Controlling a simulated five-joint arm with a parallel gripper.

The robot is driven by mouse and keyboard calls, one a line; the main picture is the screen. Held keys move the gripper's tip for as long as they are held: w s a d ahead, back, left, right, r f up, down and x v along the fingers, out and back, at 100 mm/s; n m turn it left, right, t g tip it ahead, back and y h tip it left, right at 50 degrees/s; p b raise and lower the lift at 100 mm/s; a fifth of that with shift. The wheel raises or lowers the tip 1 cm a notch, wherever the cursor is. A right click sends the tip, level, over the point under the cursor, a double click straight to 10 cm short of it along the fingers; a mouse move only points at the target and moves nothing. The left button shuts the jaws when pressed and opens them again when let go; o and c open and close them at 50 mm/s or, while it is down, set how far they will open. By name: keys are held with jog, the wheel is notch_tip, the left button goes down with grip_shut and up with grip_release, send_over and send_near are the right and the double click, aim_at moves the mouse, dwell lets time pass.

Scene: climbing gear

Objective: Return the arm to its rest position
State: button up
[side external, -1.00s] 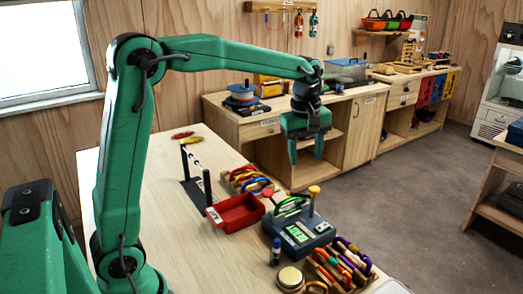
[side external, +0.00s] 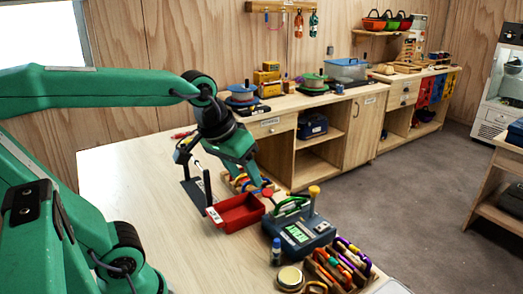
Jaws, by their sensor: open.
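My green arm reaches in from the left and bends down at its wrist. My gripper (side external: 258,184) is open and points down and to the right. It is over the far part of the workbench (side external: 140,205), by the wooden tray of coloured gear (side external: 238,183) behind the red bin. It hides part of that tray. I see nothing held between its fingers. I cannot tell whether the fingertips touch anything.
A red bin (side external: 236,213), a black rack with a white bar (side external: 195,180), a grey-blue device with a green display (side external: 303,234), a small bottle (side external: 276,252), a round tin (side external: 290,278) and a wooden tray of carabiners (side external: 335,265) crowd the bench's right side. Its left side is clear.

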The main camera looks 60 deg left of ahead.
jog(key=shift+s+d+f+m+t, duration=0.15)
jog(key=shift+s+f+m, duration=0.25)
jog(key=shift+s+m, duration=0.25)
jog(key=shift+s+a+f+m+t, duration=0.1)
jog(key=shift+s+f+m+t, duration=0.1)
jog(key=shift+s+f+m, duration=0.45)
jog(key=shift+s+d+f+m+t, duration=0.1)
jog(key=shift+s+f+m+t, duration=0.15)
jog(key=shift+s, duration=0.65)
